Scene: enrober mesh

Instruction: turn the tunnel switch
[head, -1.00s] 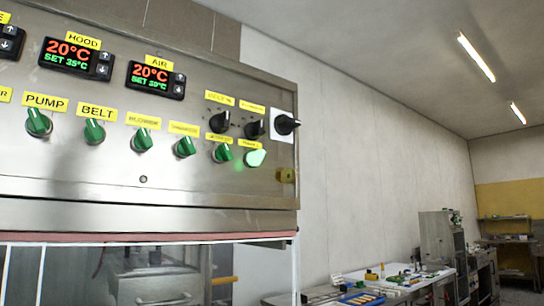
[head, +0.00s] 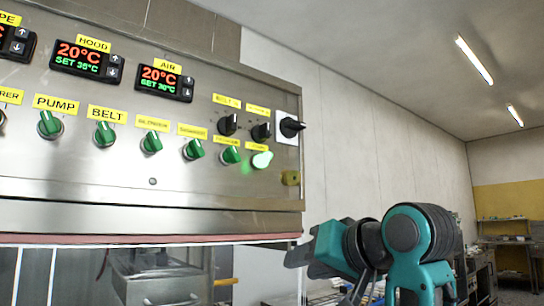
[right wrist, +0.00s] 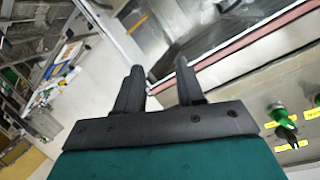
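A steel control panel (head: 100,170) fills the left of the head view, with a row of green knobs under yellow labels. The labels PUMP and BELT are readable; the smaller labels at the right are too blurred to read, so I cannot tell for sure which knob is the tunnel switch. The rightmost knob (head: 262,160) glows pale green. My right gripper (head: 298,256) is below and right of the panel, apart from it. In the right wrist view its two dark fingers (right wrist: 160,78) are apart with nothing between them. My left gripper is out of view.
Black knobs (head: 228,124) sit above the green ones, and a black rotary handle (head: 290,127) is at the panel's right edge. A yellow piece (head: 291,178) is below it. Glazing is under the panel.

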